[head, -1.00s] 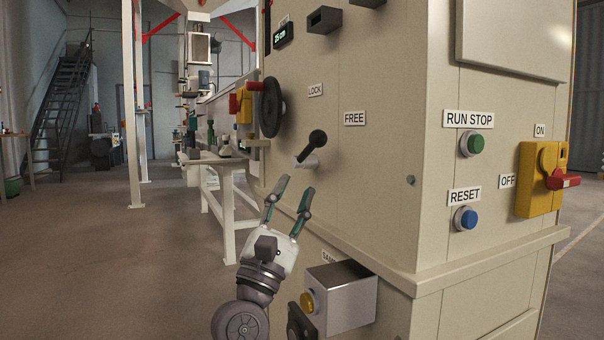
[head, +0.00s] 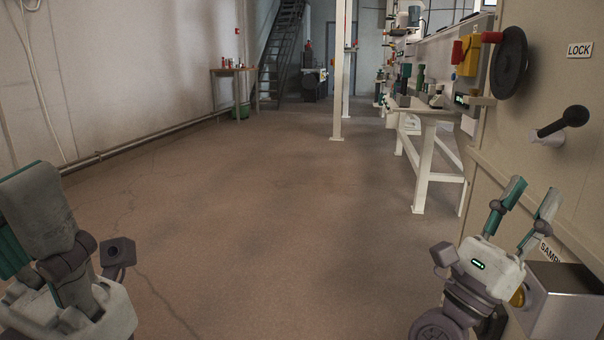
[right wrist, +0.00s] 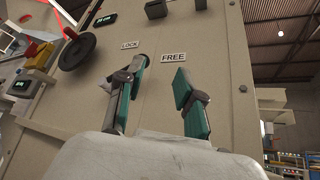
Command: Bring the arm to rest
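My right gripper (head: 533,190) is at the lower right of the head view, its two green-tipped fingers apart and pointing up with nothing between them. It is below the black-knobbed lever (head: 566,121) on the beige cabinet, and a gap shows between them. In the right wrist view the open fingers (right wrist: 163,88) stand in front of the LOCK and FREE labels, and the left finger partly covers the lever area. My left gripper (head: 68,240) is large at the lower left of the head view, cut off by the frame edge; its finger opening is unclear.
The beige cabinet (head: 483,177) stands close on the right, with a black handwheel (head: 509,63) and a grey box (head: 565,300) jutting out near my right gripper. A white bench (head: 424,160) stands beyond. The floor (head: 270,220) in the middle is clear.

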